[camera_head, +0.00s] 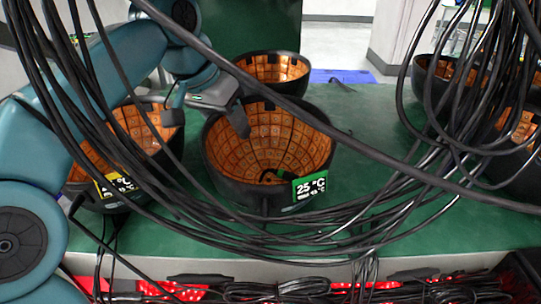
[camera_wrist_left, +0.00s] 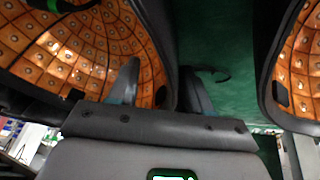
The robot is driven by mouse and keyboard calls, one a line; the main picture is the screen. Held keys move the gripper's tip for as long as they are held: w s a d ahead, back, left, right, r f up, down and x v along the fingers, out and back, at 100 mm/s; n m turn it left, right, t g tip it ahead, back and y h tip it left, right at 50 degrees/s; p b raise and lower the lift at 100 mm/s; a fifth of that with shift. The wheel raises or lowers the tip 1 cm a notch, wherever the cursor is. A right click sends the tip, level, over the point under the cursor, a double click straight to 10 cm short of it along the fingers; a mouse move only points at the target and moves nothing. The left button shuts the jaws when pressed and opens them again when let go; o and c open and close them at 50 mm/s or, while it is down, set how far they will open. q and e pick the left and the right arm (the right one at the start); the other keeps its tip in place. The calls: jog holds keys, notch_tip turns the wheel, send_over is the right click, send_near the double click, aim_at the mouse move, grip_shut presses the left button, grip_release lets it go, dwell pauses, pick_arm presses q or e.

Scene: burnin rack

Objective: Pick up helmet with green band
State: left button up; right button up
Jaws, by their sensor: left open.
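The helmet with the green band (camera_head: 225,185) is a black, bowl-like shell lined with copper-coloured tiles, open side up on the green table. Its green label reads 25 °C. In the left wrist view this helmet (camera_wrist_left: 90,50) fills the upper left, with a bit of green at the top. My left gripper (camera_head: 208,108) is open at its rim; in the left wrist view the gripper (camera_wrist_left: 163,88) has one finger over the tiled inside and the other outside the wall. Whether either finger touches the wall I cannot tell. My right gripper is not in view.
A yellow-labelled helmet (camera_head: 155,145) stands left, another helmet (camera_head: 290,70) behind, and more at the right. Thick black cables (camera_head: 330,228) hang across the front and right. Bare green table (camera_head: 365,110) shows right of the middle helmet.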

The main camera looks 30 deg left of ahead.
pick_arm(q)
jog(key=shift+d, duration=0.1)
jog(key=c, duration=0.8)
jog(key=shift+s+a, duration=0.1)
jog(key=shift+a, duration=0.35)
grip_shut()
jog(key=shift+d, duration=0.2)
